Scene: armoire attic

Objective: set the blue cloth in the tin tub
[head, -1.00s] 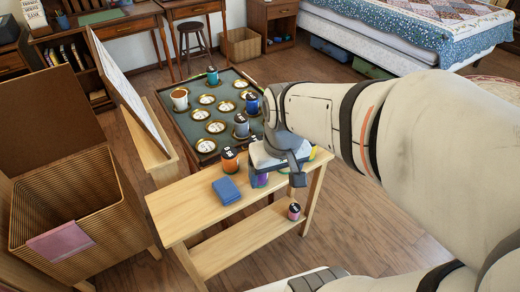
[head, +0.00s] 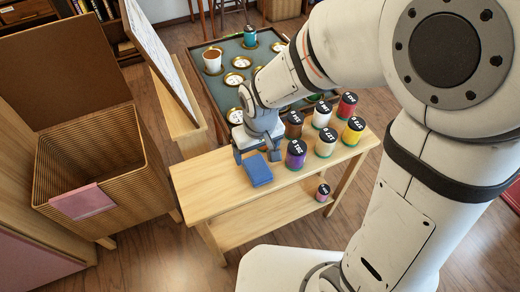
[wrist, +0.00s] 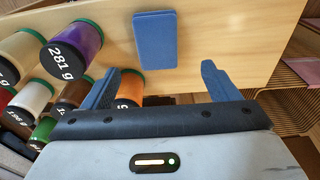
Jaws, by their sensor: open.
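The blue cloth (head: 257,170) is a small folded block lying flat on the top of a light wooden bench (head: 205,187). It also shows in the wrist view (wrist: 155,40), ahead of my fingertips and between their lines. My gripper (head: 256,154) is open and empty, just behind the cloth in the head view, with one finger on either side. In the wrist view its blue-grey fingers (wrist: 158,78) are spread apart, and I see no contact with the cloth. I cannot make out a tin tub in either view.
Several labelled cans, among them a purple one (head: 296,154), stand right of the cloth on the bench. A small can (head: 322,192) is on the lower shelf. A wicker hamper (head: 125,175) with a pink cloth (head: 82,202) over its rim stands at left. The bench's left end is bare.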

